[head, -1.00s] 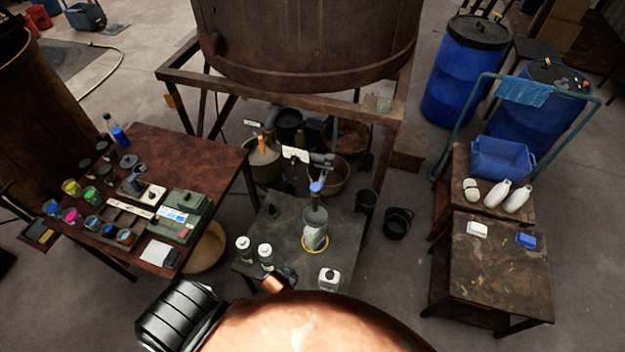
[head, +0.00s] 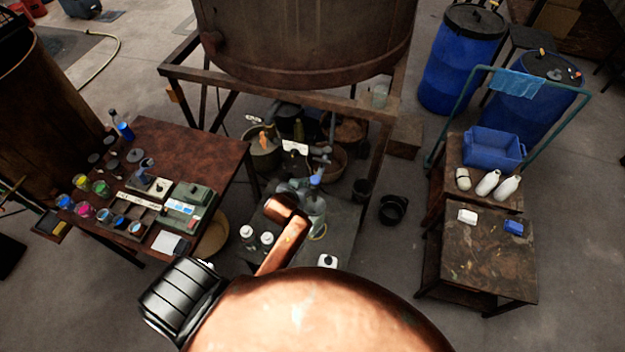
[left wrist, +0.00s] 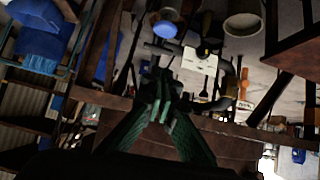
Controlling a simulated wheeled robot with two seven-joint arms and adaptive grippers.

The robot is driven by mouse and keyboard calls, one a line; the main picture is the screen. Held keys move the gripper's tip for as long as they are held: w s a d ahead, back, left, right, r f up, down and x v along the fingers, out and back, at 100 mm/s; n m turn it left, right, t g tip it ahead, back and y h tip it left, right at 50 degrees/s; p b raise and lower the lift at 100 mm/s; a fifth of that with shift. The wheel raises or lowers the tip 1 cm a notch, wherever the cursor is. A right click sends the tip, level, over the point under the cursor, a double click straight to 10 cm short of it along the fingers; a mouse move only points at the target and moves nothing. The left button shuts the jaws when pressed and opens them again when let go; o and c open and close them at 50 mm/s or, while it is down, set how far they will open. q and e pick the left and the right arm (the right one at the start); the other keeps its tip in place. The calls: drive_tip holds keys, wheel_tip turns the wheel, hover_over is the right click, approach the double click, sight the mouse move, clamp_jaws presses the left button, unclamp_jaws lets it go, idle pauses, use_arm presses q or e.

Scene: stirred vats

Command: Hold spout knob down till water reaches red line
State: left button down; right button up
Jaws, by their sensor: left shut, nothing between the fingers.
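A blue knob (head: 316,180) sits on the grey spout below the big rusty vat (head: 305,50). A blue round top, apparently this knob, shows in the left wrist view (left wrist: 165,29). Below the spout a clear container (head: 317,208) stands on the small dark table (head: 343,222). I cannot make out its water level or a red line. My left gripper (head: 307,184) is beside the knob at its left, its tips partly lost against the spout. In the left wrist view its green-grey fingers (left wrist: 161,88) are closed together and empty; contact with the knob does not show. My right gripper is not in view.
White bottles (head: 267,239) stand close to my left forearm on the small table. The vat's frame (head: 280,88) is behind the spout. A brown table (head: 190,148) with paint cups is at left. A stand (head: 490,265) and blue barrels (head: 462,60) are at right.

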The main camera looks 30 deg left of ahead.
use_arm(q)
drive_tip(key=p, duration=0.1)
approach(315, 177)
drive_tip(key=w+a, duration=0.1)
drive_tip(key=w, duration=0.3)
drive_tip(key=shift+w+f+p, duration=0.1)
drive_tip(key=shift+f+p, duration=0.2)
drive_tip(key=shift+f, duration=0.5)
drive_tip(key=shift+w+f, duration=0.15)
drive_tip(key=shift+f, duration=0.7)
